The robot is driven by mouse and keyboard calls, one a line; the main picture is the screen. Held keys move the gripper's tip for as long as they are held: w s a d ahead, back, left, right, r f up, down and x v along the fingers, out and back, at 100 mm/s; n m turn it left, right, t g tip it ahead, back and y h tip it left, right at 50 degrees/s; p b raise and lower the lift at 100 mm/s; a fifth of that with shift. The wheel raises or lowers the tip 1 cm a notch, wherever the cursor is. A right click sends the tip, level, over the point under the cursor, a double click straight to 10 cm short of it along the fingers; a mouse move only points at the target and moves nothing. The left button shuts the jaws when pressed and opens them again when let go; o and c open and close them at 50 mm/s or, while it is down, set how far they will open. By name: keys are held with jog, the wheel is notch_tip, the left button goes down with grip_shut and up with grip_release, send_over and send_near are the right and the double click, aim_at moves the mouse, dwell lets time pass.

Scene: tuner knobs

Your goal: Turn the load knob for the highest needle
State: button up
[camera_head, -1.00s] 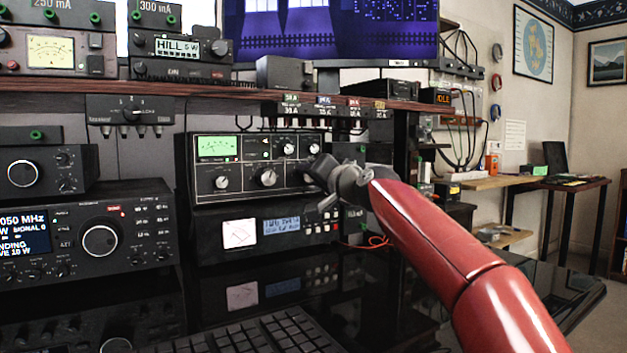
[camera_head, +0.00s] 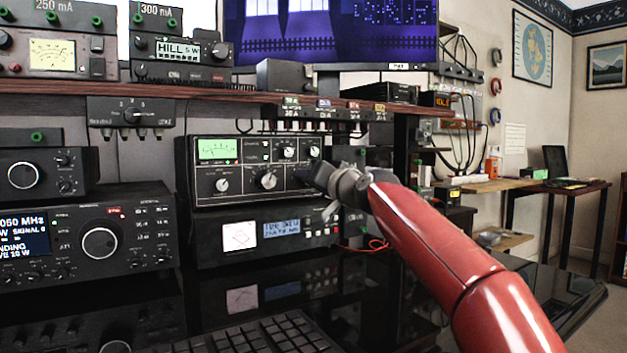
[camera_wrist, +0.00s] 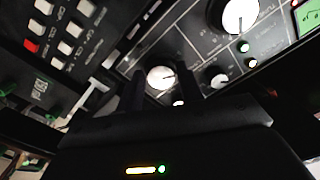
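The tuner (camera_head: 240,197) is a black box with a lit green needle meter (camera_head: 217,148) and several knobs. In the head view, two silver-faced knobs, a left knob (camera_head: 221,184) and a middle knob (camera_head: 266,180), show on its lower row. My gripper (camera_head: 308,176) is at the right part of its front and hides what lies behind it. In the wrist view, a white-faced knob (camera_wrist: 160,77) shows between the two dark fingers of my gripper (camera_wrist: 163,82), which stand apart. I cannot tell whether they touch it. Knob labels and the needle's exact position are too small to read.
Below the tuner is a black unit with a white meter (camera_head: 239,235) and blue display (camera_head: 281,228). A large radio (camera_head: 137,240) stands to the left, a keyboard (camera_head: 265,335) in front. A shelf (camera_head: 200,91) runs above. The glossy desk right of the keyboard is clear.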

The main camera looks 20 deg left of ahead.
jog(key=o, duration=0.3)
jog(key=shift+r, duration=0.1)
jog(key=shift+d, duration=0.1)
jog(key=b+v, duration=0.2)
jog(key=v, duration=0.5)
jog(key=shift+s+d, duration=0.15)
jog(key=shift+s, duration=0.1)
dwell(1.6)
